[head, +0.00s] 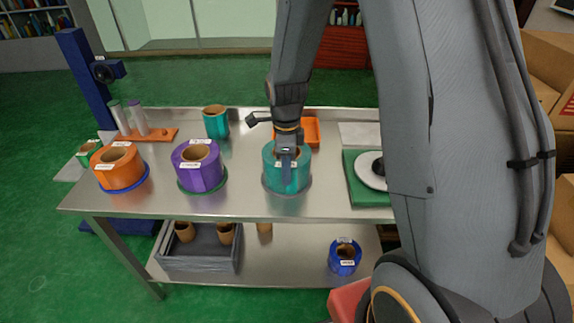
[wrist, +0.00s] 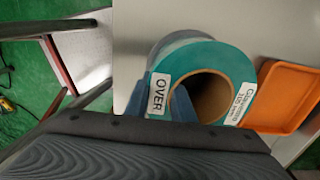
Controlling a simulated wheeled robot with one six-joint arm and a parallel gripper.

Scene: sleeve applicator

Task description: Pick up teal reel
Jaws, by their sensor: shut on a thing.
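The teal reel (head: 287,176) stands on a grey round pad (head: 286,190) on the metal table, in front of my arm. In the head view my gripper (head: 286,160) reaches down onto its near side. In the wrist view the teal reel (wrist: 215,62) shows its hollow brown core and white labels, one reading "OVER". There my gripper (wrist: 172,105) is shut on the reel's wall, with a blue finger inside the core. Whether the reel is touching the pad cannot be told. A second, smaller teal roll (head: 216,123) stands farther back on the table.
An orange reel (head: 118,170) and a purple reel (head: 199,169) stand to the left on the table. An orange tray (head: 311,132) lies behind the held reel, a green board (head: 357,189) to its right. A blue reel (head: 345,257) and a grey crate (head: 195,264) are on the lower shelf.

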